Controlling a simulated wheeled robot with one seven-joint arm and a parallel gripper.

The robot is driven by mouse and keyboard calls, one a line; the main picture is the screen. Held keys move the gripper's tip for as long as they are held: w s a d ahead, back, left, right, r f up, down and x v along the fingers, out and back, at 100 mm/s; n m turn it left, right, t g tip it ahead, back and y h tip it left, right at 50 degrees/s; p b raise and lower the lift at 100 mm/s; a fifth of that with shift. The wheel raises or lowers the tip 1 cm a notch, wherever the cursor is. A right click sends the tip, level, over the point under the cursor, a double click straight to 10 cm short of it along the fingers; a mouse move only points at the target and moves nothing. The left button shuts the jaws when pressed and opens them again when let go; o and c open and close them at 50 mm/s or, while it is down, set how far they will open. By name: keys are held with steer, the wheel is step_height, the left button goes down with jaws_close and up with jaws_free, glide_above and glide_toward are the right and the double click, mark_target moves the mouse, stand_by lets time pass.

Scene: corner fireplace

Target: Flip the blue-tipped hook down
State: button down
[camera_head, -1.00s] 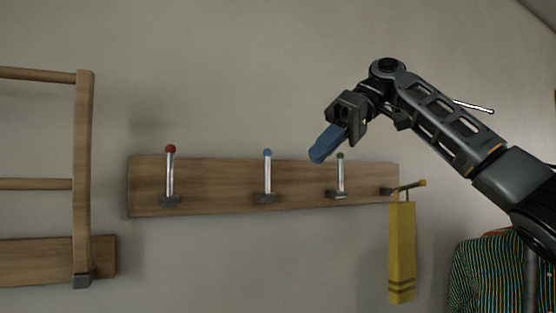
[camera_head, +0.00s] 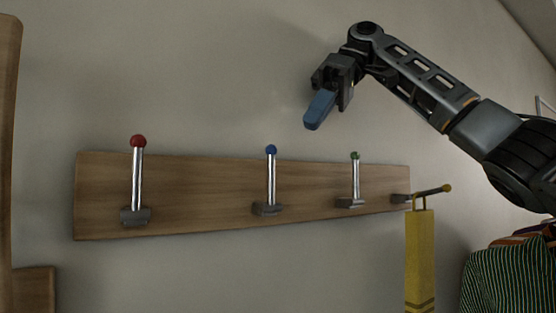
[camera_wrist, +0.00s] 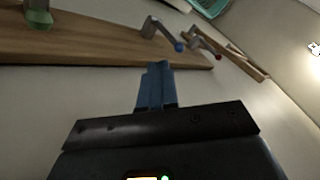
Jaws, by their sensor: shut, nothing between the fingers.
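The blue-tipped hook (camera_head: 271,180) stands upright on the wooden rack (camera_head: 205,190), with its silver rod up from a dark bracket and its blue ball on top. My gripper (camera_head: 314,124) has blue fingers pressed together, empty, pointing down and left. It is above the rack, up and right of the blue ball in the head view, and apart from it. In the wrist view the blue-tipped hook (camera_wrist: 163,31) shows just beyond my fingertips (camera_wrist: 158,66), its blue ball slightly to their right.
The red-tipped hook (camera_head: 138,180) and green-tipped hook (camera_head: 355,182) stand upright on either side. A yellow-tipped hook (camera_head: 432,191) points outward at the right end, carrying a yellow towel (camera_head: 420,260). Striped clothing (camera_head: 510,280) hangs lower right. Wooden furniture (camera_head: 8,150) is at the left edge.

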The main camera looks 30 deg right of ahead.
mark_target(285, 160)
stand_by(0.3)
steer(key=x, duration=1)
steer(key=shift+a+f+b, duration=0.1)
steer(key=shift+b, duration=0.2)
steer(key=shift+s+n+t+b, duration=0.3)
steer(key=shift+t+b, duration=0.25)
steer(key=shift+t, duration=0.25)
